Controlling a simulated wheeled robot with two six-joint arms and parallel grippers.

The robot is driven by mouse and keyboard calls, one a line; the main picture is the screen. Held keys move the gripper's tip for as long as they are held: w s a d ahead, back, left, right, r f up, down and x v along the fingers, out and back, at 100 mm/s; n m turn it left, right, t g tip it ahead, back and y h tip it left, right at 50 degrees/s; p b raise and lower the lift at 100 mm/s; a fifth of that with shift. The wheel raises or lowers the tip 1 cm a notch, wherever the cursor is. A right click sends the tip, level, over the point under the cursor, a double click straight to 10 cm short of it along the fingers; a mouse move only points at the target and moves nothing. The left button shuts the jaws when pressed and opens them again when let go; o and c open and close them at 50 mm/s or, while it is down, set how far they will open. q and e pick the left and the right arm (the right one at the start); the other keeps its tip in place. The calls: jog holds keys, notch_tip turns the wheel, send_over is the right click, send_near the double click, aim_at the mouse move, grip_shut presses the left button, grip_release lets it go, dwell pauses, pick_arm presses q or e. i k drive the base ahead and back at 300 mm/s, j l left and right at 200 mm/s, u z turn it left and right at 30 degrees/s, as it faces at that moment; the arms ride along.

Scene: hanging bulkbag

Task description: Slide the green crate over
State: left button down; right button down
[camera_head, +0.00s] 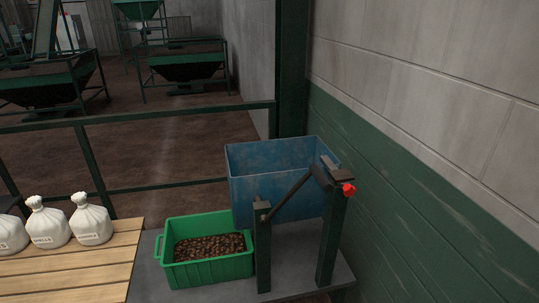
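The green crate (208,275) stands upright on a grey platform (147,285), with brown beans or nut-like pieces (209,247) inside it. It has a handle on its left side. Its right side is close to a dark green post (263,262), and its back right corner is near the blue bin (270,157). Neither of my grippers shows in the head view.
Several tied white sacks (91,222) stand on a slatted wooden surface (75,270) left of the crate. A dark bar with a red knob (348,189) joins two posts by the blue bin. A green railing (140,190) runs behind. A wall (410,190) closes the right side.

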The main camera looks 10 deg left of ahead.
aim_at(201, 249)
jog(key=i+l+u, duration=0.15)
jog(key=u, duration=0.3)
jog(key=i+l+u, duration=0.15)
jog(key=u, duration=0.3)
jog(key=i+l+u, duration=0.1)
jog(key=l+u, duration=0.2)
jog(key=u, duration=0.15)
